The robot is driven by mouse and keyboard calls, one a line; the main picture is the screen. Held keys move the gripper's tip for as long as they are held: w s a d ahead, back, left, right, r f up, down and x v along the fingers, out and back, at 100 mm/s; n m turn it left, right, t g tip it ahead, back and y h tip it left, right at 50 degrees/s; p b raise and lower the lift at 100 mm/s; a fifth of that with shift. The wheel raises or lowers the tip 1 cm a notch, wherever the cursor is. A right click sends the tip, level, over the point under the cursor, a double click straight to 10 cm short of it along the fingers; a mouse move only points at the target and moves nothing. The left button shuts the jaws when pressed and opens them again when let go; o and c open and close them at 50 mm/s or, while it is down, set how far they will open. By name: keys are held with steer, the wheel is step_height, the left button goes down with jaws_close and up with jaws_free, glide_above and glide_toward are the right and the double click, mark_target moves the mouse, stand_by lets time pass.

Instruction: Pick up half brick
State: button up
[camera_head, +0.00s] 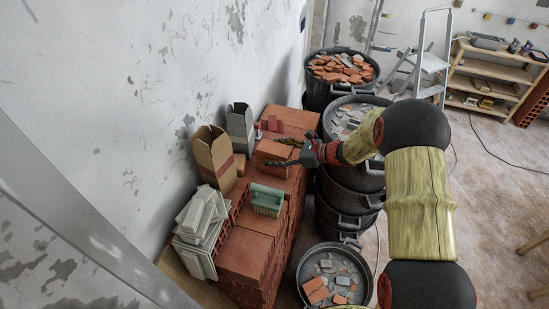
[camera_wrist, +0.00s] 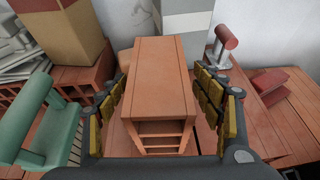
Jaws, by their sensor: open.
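The half brick (camera_head: 270,151) is an orange-brown hollow block on top of the brick stack, near the wall. In the wrist view the half brick (camera_wrist: 160,75) lies between the two fingers, its slotted end facing me. My gripper (camera_head: 286,152) is open, with one finger on each side of the brick; it also shows in the wrist view (camera_wrist: 160,88). Narrow gaps show between the yellow finger pads and the brick's sides. The brick's underside is hidden.
A green-handled float (camera_head: 266,198) lies left of the fingers in the wrist view. A red-handled tool (camera_wrist: 227,40) and small red blocks (camera_wrist: 270,80) lie right. Cardboard boxes (camera_head: 213,157) stand behind. Black rubble buckets (camera_head: 335,265) stand beside the stack.

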steer(key=shift+w+a+f, duration=0.1)
steer(key=shift+a, duration=0.2)
steer(key=shift+d, duration=0.1)
steer(key=shift+c, duration=0.6)
steer(key=shift+c, duration=0.5)
steer(key=c, duration=1.5)
jaws_close()
